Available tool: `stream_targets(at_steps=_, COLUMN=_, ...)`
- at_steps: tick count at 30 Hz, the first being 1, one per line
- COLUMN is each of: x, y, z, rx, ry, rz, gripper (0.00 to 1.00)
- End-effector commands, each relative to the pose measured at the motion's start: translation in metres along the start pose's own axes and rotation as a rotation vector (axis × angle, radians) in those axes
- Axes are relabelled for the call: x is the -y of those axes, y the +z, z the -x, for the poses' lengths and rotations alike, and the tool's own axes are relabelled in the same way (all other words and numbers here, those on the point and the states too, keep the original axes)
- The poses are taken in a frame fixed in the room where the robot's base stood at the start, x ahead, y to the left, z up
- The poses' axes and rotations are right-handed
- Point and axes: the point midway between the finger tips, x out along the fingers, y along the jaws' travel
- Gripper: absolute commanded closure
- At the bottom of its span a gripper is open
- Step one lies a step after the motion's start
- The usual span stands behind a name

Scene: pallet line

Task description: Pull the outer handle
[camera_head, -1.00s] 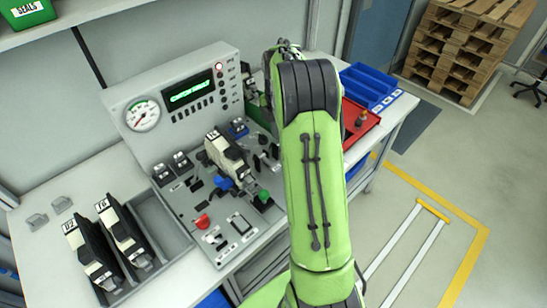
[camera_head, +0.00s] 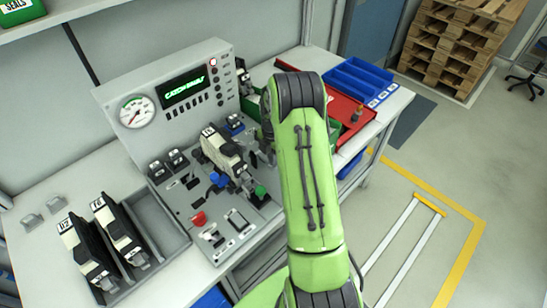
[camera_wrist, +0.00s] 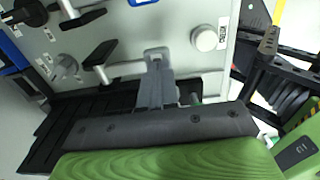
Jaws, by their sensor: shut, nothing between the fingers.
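My gripper (camera_wrist: 155,62) shows in the wrist view as grey fingers, shut and empty, over a light panel. In the head view my green arm mostly hides it, at the right side of the test panel (camera_head: 250,222). In the wrist view a black lever handle (camera_wrist: 98,55) is left of the fingers, apart from them. Another black handle (camera_wrist: 84,18) is farther up and left. I cannot tell which one is the outer handle. A round white knob (camera_wrist: 205,38) is right of the fingers. A beige and black unit (camera_head: 222,150) sits on the panel in the head view.
A console with a gauge (camera_head: 137,112) and a lit green display (camera_head: 184,88) stands behind the panel. Two black and white units (camera_head: 117,228) (camera_head: 84,250) are at the left. A red tray (camera_head: 347,110) and blue bins (camera_head: 362,80) are at the right.

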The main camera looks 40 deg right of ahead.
Motion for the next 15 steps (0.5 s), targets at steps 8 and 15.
stream_targets(at_steps=8, x=-0.0001, y=0.0002, z=-0.0033, rx=0.001, ry=0.001, rz=0.000, gripper=1.00)
stream_targets(at_steps=15, x=0.0025, y=0.0015, z=-0.0111, rx=0.002, ry=0.044, rz=-0.001, gripper=1.00)
